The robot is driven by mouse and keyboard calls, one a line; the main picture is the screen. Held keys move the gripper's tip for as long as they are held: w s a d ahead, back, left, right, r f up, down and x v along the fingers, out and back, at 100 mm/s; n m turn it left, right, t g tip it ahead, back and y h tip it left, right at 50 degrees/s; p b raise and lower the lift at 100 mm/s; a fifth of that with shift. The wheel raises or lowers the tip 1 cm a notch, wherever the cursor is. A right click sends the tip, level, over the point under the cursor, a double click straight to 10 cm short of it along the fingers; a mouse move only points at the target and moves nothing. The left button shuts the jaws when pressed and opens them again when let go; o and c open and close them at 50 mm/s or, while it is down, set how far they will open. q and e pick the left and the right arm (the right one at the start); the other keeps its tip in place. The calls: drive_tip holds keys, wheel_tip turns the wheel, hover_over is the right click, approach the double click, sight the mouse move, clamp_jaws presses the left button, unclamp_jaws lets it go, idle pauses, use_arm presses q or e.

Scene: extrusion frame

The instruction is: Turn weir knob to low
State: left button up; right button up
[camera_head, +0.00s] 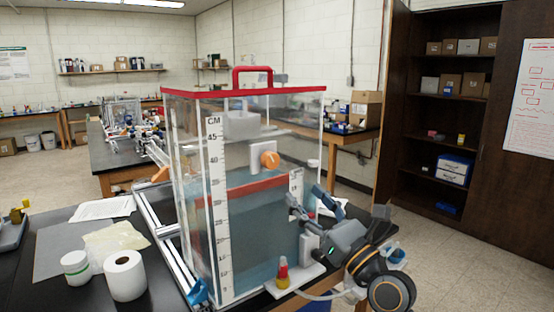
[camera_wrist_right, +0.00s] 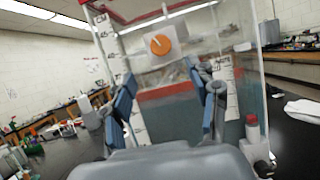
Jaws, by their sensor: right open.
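The orange round knob (camera_head: 270,159) is mounted on a white plate (camera_head: 257,158) on the front wall of the clear tank. In the right wrist view the knob (camera_wrist_right: 160,44) shows a pale pointer mark toward its upper left; the setting cannot be read. My right gripper (camera_head: 309,198) is in front of the tank, below and right of the knob in the head view. Its blue-padded fingers (camera_wrist_right: 160,75) are spread with nothing between them, apart from the knob, which appears just above and between the tips. My left gripper is not in view.
The red-rimmed tank (camera_head: 300,92) holds bluish water and has a CM scale (camera_head: 216,200). A paper roll (camera_head: 125,276) and white jar (camera_head: 76,267) stand on the bench at left.

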sight(273, 162)
drive_tip(key=p+x, duration=0.2)
drive_tip(key=x, duration=0.9)
drive_tip(key=shift+w+a, duration=0.1)
drive_tip(key=shift+w+a+r, duration=0.15)
drive_tip(key=shift+w+a, duration=0.15)
drive_tip(key=shift+w, duration=0.15)
drive_tip(key=shift+c, duration=0.7)
drive_tip(key=c, duration=1)
